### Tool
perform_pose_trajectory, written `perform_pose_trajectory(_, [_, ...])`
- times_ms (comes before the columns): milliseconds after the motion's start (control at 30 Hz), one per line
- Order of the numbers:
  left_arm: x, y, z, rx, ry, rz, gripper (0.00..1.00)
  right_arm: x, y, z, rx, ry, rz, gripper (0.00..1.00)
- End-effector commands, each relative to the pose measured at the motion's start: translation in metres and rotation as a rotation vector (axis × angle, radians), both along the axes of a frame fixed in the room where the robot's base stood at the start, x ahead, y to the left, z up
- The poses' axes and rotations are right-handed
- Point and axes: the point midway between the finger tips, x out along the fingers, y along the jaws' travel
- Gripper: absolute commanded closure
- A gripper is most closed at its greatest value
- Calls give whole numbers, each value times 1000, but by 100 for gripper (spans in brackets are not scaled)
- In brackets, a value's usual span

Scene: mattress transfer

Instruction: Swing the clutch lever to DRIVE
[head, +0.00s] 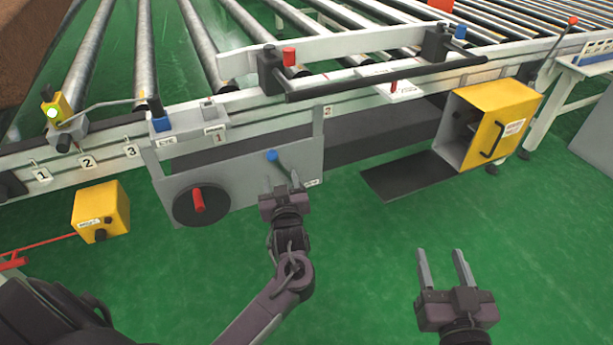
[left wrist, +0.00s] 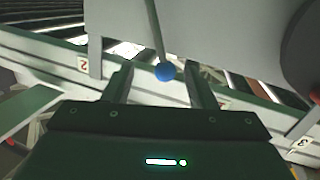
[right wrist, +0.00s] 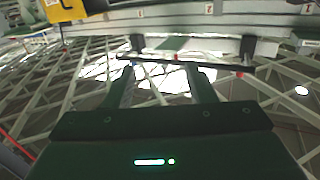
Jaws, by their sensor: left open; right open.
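The clutch lever (head: 282,165) is a thin grey rod with a blue ball knob (head: 271,155). It is on the grey panel (head: 240,160) at the front of the conveyor, and the rod slants up-left to the knob. My left gripper (head: 282,188) is open, just in front of the lever and below the knob. In the left wrist view the blue knob (left wrist: 165,71) sits between the open fingers, apart from both. The lettering on the panel is too small to read. My right gripper (head: 445,268) is open and empty over the green floor, away from the lever.
A black disc with a red handle (head: 197,201) is on the same panel, left of the lever. A yellow box (head: 101,211) stands at left. An open yellow cabinet (head: 497,125) stands at right. A black bar (head: 385,78) runs along the conveyor above. The floor in front is clear.

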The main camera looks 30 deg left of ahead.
Motion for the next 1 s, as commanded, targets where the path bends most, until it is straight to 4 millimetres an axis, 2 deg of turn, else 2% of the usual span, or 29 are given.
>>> perform_pose_trajectory(100, [-3, 7, 13, -20, -74, 42, 48, -8, -1, 25, 28, -73, 6, 50])
perform_pose_trajectory(267, [-1, 13, 23, -25, -101, 56, 48, -11, -2, 47, 50, -131, 7, 50])
perform_pose_trajectory(533, [20, 30, 23, -23, -99, 57, 48, -15, -7, 95, 134, -342, -2, 50])
perform_pose_trajectory(800, [43, 48, 22, -23, -97, 56, 48, -32, -17, 148, 235, -591, -8, 50])
perform_pose_trajectory(1000, [53, 55, 22, -25, -96, 54, 48, -44, -23, 171, 284, -712, -9, 50])
